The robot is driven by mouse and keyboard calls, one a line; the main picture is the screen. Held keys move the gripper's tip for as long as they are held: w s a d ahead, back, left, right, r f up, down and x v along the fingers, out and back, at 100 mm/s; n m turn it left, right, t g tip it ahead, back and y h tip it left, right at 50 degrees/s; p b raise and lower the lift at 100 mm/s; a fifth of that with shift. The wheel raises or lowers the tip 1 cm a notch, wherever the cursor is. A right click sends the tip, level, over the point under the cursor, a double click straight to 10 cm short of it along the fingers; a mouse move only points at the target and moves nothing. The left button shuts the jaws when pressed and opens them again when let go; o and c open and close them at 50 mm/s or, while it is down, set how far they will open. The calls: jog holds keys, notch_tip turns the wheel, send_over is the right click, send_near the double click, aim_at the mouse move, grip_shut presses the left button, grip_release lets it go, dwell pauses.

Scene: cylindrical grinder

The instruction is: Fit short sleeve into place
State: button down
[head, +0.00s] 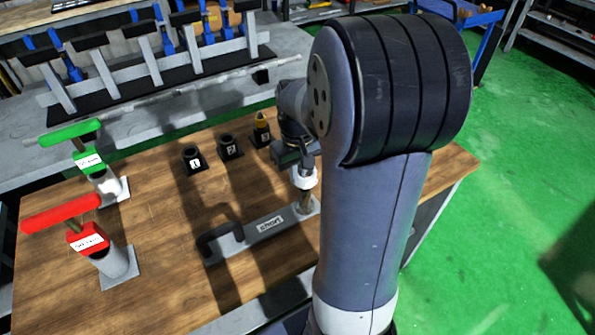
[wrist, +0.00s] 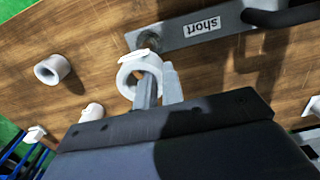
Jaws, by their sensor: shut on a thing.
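My gripper (wrist: 158,88) is shut on a white ring-shaped short sleeve (wrist: 138,72), gripping it by its wall. In the head view my gripper (head: 297,160) holds the sleeve (head: 304,179) above the post (head: 305,201) at the right end of the grey bar fixture. The fixture (head: 262,232) is labelled "short" and has a black handle at its left end. It also shows in the wrist view (wrist: 180,35), with its post end just beyond the sleeve. The sleeve looks raised above the post, but I cannot tell whether they touch or line up exactly.
More white sleeves (wrist: 52,69) stand on the wooden bench (head: 150,215). Red-handled (head: 88,238) and green-handled (head: 90,160) gauges stand at the left. Numbered black holders (head: 230,147) stand behind the fixture. My arm hides the bench's right part.

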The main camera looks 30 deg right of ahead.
jog(key=shift+f+b, duration=0.7)
jog(key=shift+f, duration=0.3)
jog(key=c, duration=1.5)
grip_release()
jog(key=shift+o, duration=0.2)
jog(key=shift+r, duration=0.15)
notch_tip(320, 180, up, 11)
jog(key=shift+f, duration=0.15)
notch_tip(320, 180, down, 10)
jog(key=shift+p, duration=0.45)
